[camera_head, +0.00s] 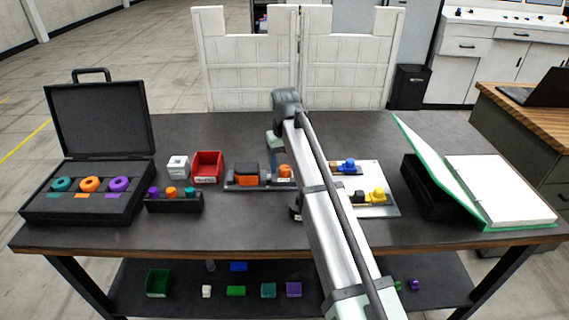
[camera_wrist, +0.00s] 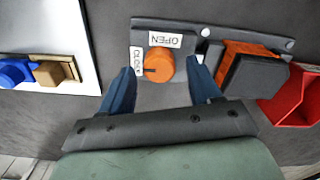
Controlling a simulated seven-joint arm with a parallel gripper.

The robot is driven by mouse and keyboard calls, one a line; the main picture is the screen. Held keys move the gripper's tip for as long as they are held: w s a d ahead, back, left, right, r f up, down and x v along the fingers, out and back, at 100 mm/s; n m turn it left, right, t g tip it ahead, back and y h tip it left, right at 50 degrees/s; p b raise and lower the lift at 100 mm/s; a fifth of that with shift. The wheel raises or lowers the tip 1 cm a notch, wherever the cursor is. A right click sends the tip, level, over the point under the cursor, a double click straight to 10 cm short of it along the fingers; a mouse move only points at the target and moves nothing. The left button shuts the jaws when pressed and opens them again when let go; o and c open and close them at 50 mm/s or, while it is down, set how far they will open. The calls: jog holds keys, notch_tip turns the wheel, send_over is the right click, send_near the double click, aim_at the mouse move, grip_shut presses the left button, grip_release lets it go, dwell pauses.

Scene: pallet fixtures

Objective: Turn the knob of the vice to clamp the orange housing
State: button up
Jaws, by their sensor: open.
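The vice (camera_head: 230,187) is a dark fixture on the table, left of my arm in the head view; its base also shows in the wrist view (camera_wrist: 165,28). Its orange knob (camera_wrist: 158,65) lies between white labels reading OPEN and CLOSE, and shows in the head view (camera_head: 285,171). The orange housing (camera_head: 246,180) sits in the vice beside the knob with a dark block against it; it also shows in the wrist view (camera_wrist: 233,50). My gripper (camera_wrist: 160,80) is open, its blue fingers on either side of the knob. I cannot tell whether they touch it.
A red bin (camera_head: 208,167) and a white box (camera_head: 178,167) stand left of the vice. A light plate (camera_head: 383,209) with blue and yellow parts lies right of my arm. An open black case (camera_head: 100,125) is far left; a green-edged binder (camera_head: 500,190) is at right.

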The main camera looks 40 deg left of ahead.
aim_at(285, 167)
notch_tip(285, 167, up, 14)
jog(key=shift+f, duration=0.25)
dwell(0.7)
